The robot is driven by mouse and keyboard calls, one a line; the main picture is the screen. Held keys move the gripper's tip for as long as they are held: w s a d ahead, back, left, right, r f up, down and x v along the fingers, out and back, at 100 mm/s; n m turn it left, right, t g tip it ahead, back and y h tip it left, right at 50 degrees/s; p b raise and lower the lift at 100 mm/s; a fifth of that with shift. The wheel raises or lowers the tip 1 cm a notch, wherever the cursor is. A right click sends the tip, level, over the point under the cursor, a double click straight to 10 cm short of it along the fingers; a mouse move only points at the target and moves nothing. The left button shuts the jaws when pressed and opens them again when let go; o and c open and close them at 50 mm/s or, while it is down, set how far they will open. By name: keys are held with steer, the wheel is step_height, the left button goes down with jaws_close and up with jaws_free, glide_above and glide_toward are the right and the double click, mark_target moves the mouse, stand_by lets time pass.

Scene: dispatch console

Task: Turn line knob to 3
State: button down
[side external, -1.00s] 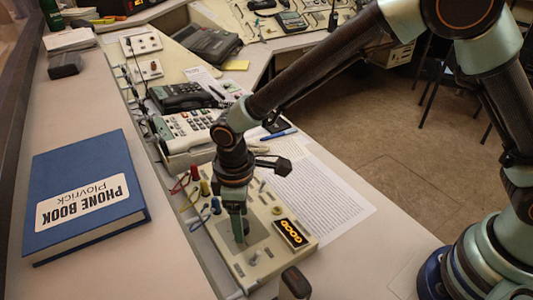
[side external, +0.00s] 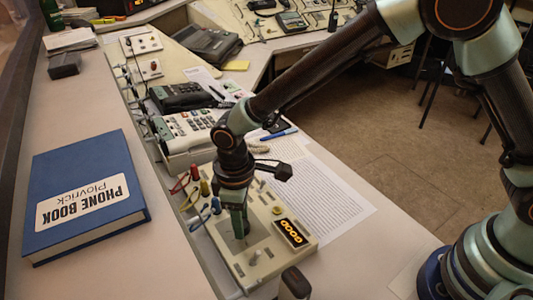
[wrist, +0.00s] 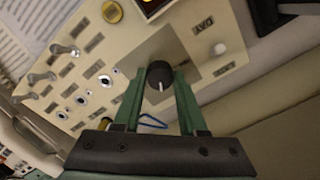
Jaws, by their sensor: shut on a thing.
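The line knob (wrist: 160,76) is a round black knob with a white pointer line, on a grey square plate of the cream console panel (wrist: 107,65). In the wrist view it sits between the tips of my gripper (wrist: 159,85), and the pointer line faces toward the gripper's base. The green fingers are shut on the knob. In the side view my gripper (side external: 239,228) points down onto the panel (side external: 270,262) and hides most of the knob. An orange lit display (side external: 290,233) is beside it. I cannot read any numbers around the knob.
Coloured plugs and cables (side external: 204,187) stand at the panel's left end. A blue phone book (side external: 90,170) lies to the left. Papers (side external: 322,195) lie behind the panel, with a telephone (side external: 180,97) farther back. Toggle switches (wrist: 65,50) and jacks are close to my gripper.

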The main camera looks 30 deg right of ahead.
mark_target(244, 222)
steer(key=m, duration=0.5)
steer(key=shift+w+d, duration=0.1)
steer(key=shift+w, duration=0.1)
steer(key=shift+m+t, duration=0.3)
steer(key=shift+m, duration=1.8)
steer(key=shift+c, duration=2.3)
jaws_free()
steer(key=shift+s, duration=0.1)
step_height(244, 222, up, 12)
steer(key=shift+s+d, duration=0.15)
